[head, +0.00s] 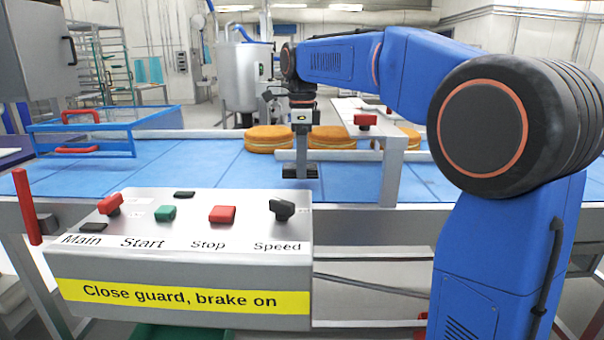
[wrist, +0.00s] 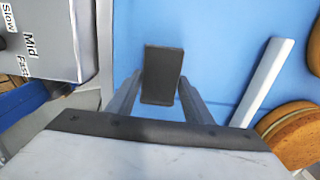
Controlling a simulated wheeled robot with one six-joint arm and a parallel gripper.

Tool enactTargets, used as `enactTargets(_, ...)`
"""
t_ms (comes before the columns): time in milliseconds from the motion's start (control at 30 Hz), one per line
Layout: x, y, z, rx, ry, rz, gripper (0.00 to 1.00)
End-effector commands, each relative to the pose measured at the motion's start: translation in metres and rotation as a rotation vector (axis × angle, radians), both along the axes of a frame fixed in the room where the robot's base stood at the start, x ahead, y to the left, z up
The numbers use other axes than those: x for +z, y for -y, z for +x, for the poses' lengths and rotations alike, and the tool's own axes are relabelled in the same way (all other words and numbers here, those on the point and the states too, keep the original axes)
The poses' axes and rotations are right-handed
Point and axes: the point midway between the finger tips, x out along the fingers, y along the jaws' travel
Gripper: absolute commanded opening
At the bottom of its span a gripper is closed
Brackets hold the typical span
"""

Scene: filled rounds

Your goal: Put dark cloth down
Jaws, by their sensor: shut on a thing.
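The dark cloth (wrist: 163,72) shows in the wrist view as a small, dark, flat-looking rectangle between the two fingers of my gripper (wrist: 160,94). In the head view, my gripper (head: 301,160) points down over the blue belt (head: 210,168), behind the control box. The dark cloth (head: 300,173) shows at its fingertips, low over the belt. My gripper is shut on the cloth. I cannot tell whether the cloth touches the belt.
Several filled rounds (head: 270,139) lie on the belt behind a pale rail (head: 345,155). A control box (head: 185,265) with switches stands in front. Bare belt lies left of my gripper.

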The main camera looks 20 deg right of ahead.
Motion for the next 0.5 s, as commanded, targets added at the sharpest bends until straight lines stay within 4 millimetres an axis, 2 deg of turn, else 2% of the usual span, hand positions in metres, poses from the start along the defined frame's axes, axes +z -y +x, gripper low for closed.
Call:
enactTargets(200,-0.028,0.0,0.0,0.0,-0.001,0.0,0.25)
enactTargets(500,-0.03,0.0,0.0,0.0,0.0,0.0,0.25)
